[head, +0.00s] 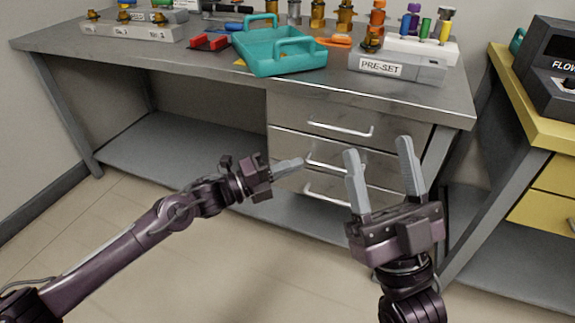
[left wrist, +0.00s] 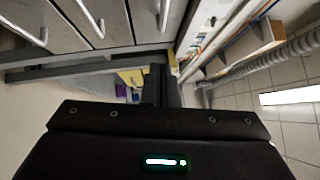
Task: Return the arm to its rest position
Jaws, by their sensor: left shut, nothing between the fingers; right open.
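My left gripper (head: 290,168) is shut and empty. Its arm comes in from the left, and the gripper hangs in front of the bench's drawers, below the worktop. My right gripper (head: 380,160) is open and empty, with its two grey fingers pointing up and spread apart, in front of the drawers near the bench's right end.
A grey workbench (head: 215,68) carries a teal tray (head: 262,58), a PRE-SET block (head: 400,68), red (head: 209,42) and orange pieces, and several coloured fittings. Drawer handles (head: 340,130) stick out below. A yellow-topped bench (head: 530,105) stands right. Floor (head: 180,240) in front is clear.

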